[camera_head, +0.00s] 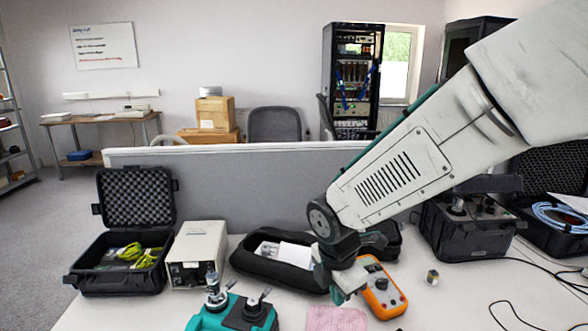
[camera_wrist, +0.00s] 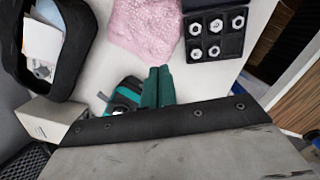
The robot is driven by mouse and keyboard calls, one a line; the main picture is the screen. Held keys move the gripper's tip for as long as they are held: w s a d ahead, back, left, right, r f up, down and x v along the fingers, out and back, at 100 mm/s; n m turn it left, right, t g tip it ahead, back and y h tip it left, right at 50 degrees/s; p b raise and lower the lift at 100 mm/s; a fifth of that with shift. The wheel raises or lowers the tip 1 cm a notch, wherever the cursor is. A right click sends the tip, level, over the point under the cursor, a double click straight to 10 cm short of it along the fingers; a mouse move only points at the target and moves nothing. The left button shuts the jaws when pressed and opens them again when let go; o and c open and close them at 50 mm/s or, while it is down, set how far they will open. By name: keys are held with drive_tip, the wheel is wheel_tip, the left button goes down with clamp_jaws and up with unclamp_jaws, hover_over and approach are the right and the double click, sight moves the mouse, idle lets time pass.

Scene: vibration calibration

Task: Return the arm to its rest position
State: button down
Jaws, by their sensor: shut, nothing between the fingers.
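My arm reaches in from the upper right of the head view, and my gripper (camera_head: 345,290) hangs low over the white table (camera_head: 455,305). In the wrist view my gripper (camera_wrist: 158,75) shows its two green fingers pressed together, with nothing between them. In the head view it is beside the orange multimeter (camera_head: 381,290) and above a pink cloth-like sheet (camera_head: 337,319). I cannot tell whether it touches either one.
An open black case (camera_head: 137,200), a beige box (camera_head: 197,255), a black pouch (camera_head: 262,262) and a teal device (camera_head: 232,315) crowd the left. A black instrument (camera_head: 470,230) and cables are right. A grey partition (camera_head: 230,190) stands behind. The wrist view shows a nut tray (camera_wrist: 214,53).

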drive_tip(key=s+d+r+m, duration=0.6)
drive_tip(key=s+d+m, duration=0.3)
drive_tip(key=m, duration=0.3)
drive_tip(key=s+d+r+m+y, duration=0.1)
drive_tip(key=s+d+r+m, duration=0.6)
drive_tip(key=s+m, duration=0.4)
drive_tip(key=shift+s+d+r+m, duration=0.15)
drive_tip(key=shift+s+d+m, duration=0.3)
drive_tip(key=shift+d, duration=0.45)
drive_tip(key=shift+s, duration=0.1)
